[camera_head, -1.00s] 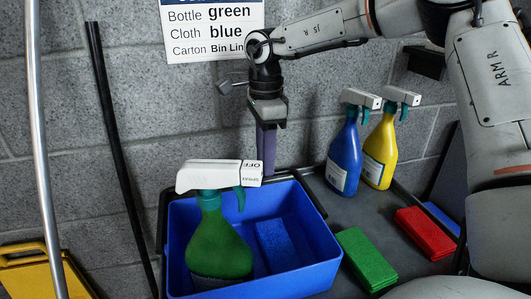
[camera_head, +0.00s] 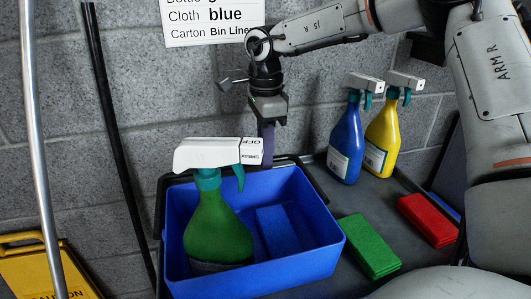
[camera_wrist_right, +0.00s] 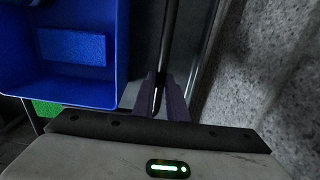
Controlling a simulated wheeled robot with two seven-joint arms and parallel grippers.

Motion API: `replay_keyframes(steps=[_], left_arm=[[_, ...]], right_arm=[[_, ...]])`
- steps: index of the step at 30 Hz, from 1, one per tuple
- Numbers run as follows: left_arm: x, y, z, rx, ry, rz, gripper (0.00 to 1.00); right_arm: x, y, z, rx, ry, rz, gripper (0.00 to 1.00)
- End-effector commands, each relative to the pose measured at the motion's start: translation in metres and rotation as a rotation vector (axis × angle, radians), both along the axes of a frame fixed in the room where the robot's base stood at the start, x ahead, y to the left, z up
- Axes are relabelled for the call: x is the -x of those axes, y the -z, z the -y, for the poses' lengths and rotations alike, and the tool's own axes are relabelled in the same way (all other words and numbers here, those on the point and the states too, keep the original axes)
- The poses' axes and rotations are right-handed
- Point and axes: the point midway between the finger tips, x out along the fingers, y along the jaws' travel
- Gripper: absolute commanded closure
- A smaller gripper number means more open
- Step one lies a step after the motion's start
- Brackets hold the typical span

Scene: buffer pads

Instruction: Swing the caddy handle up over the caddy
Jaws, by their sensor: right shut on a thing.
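The blue caddy (camera_head: 310,255) stands on the dark cart top, holding a green spray bottle (camera_head: 215,228) with a white head and a blue pad (camera_head: 277,230). Its dark handle (camera_head: 287,161) lies low along the back edge, by the wall. My right gripper (camera_head: 267,152) reaches down behind the caddy and is shut on this handle; its fingertips are partly hidden by the bottle head and rim. In the right wrist view the handle bar (camera_wrist_right: 170,35) runs between the purple fingers (camera_wrist_right: 160,98), beside the caddy (camera_wrist_right: 122,50). My left gripper is not in view.
Blue (camera_head: 346,143) and yellow (camera_head: 382,138) spray bottles stand right of the caddy at the back. Green (camera_head: 370,246) and red (camera_head: 428,219) pads lie on the cart top (camera_head: 395,200). A grey block wall (camera_head: 130,110) rises close behind. A yellow caution sign (camera_head: 45,272) stands at lower left.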

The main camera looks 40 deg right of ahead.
Motion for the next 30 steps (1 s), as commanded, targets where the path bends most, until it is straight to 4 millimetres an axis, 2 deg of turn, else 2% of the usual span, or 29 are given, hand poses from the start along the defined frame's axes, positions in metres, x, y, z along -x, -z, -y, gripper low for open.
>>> replay_keyframes(steps=[15,23,30], left_arm=[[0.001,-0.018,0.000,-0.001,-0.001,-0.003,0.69],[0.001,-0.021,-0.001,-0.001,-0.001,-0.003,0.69],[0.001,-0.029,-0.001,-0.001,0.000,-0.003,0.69]], right_arm=[[0.003,-0.030,-0.002,0.000,0.000,-0.001,0.93],[0.004,-0.036,-0.002,0.000,0.000,-0.001,0.93],[0.007,-0.049,-0.004,0.000,-0.001,-0.001,0.93]])
